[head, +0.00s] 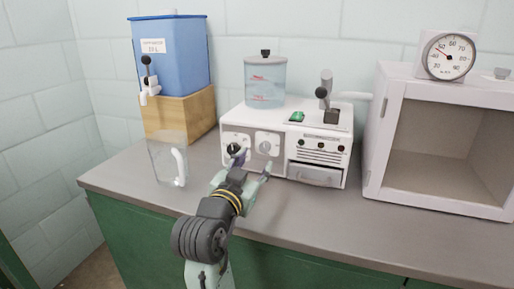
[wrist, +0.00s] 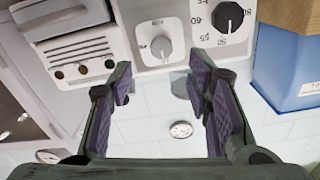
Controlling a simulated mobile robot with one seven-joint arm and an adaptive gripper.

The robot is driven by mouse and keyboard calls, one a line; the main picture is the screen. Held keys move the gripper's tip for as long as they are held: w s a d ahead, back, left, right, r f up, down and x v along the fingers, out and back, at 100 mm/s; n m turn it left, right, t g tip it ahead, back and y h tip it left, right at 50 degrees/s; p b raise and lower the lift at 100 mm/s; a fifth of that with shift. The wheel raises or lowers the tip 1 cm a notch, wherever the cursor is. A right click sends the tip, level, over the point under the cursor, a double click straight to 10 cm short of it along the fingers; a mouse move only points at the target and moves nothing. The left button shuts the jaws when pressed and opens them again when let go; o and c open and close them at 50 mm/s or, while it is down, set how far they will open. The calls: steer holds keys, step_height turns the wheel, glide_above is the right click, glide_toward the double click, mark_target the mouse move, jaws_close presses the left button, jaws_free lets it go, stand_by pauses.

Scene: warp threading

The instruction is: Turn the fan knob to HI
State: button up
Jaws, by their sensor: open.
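The white machine (head: 283,125) on the counter has two dials on its front. The pale dial knob (wrist: 161,46), probably the fan knob, also shows in the head view (head: 266,147). It has a small pointer, but its labels are too small to read. To its left in the head view is a black knob (head: 234,149) on a numbered scale; it also shows at the upper right of the wrist view (wrist: 228,17). My gripper (head: 254,164) is open and empty in front of the dials. In the wrist view its fingers (wrist: 160,85) straddle the line to the pale knob, apart from it.
A glass jug (head: 168,160) stands left of the machine, near a blue tank (head: 172,60) on a wooden block (head: 190,117). A small drawer (head: 315,175) is right of the dials. A white open box (head: 375,150) stands at right. The counter front (head: 330,215) is clear.

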mark_target(264, 148)
steer(key=p+x, duration=0.1)
steer(key=x, duration=0.7)
steer(key=shift+a, duration=0.1)
jaws_close()
stand_by(0.4)
